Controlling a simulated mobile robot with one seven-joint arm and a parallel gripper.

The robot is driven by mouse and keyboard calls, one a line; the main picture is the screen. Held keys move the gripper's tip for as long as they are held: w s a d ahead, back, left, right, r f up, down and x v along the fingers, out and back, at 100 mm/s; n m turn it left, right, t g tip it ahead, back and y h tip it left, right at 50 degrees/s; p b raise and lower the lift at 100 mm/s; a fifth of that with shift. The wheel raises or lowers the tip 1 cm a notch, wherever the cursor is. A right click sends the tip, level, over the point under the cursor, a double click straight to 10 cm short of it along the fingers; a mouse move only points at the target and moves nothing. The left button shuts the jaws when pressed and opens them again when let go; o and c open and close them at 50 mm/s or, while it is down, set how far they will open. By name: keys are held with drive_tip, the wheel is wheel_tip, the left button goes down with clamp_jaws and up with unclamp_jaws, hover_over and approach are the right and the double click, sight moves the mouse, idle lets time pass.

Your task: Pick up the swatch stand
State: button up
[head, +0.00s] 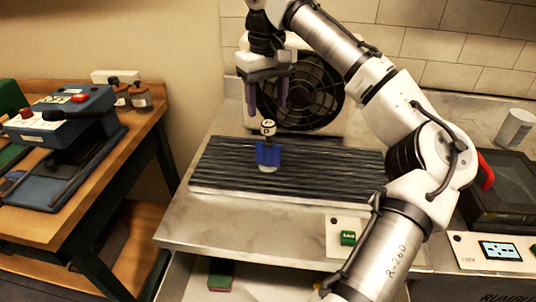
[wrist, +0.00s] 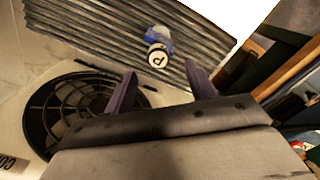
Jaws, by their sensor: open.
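The swatch stand (head: 268,154) is a small upright piece with a blue middle, a pale round base and a white knob on top marked with a dark letter. It stands on a dark ridged mat (head: 330,168). The stand also shows in the wrist view (wrist: 158,52), ahead of the fingers. My gripper (head: 267,106) is open and empty, pointing down above the stand and apart from it. In the wrist view, the two purple-grey fingers (wrist: 160,88) are spread, with the stand showing between and beyond their tips.
A fan unit (head: 310,90) stands behind the mat, close to my gripper. A white cup (head: 514,128) and a dark flat device (head: 500,190) are at the right. A wooden bench with a blue machine (head: 65,115) stands at the left. The counter in front of the mat is mostly clear.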

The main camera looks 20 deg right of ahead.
sight(268, 123)
drive_tip(key=shift+d+f+p, duration=0.1)
drive_tip(key=shift+f+p, duration=0.6)
drive_tip(key=shift+f, duration=3.1)
clamp_jaws()
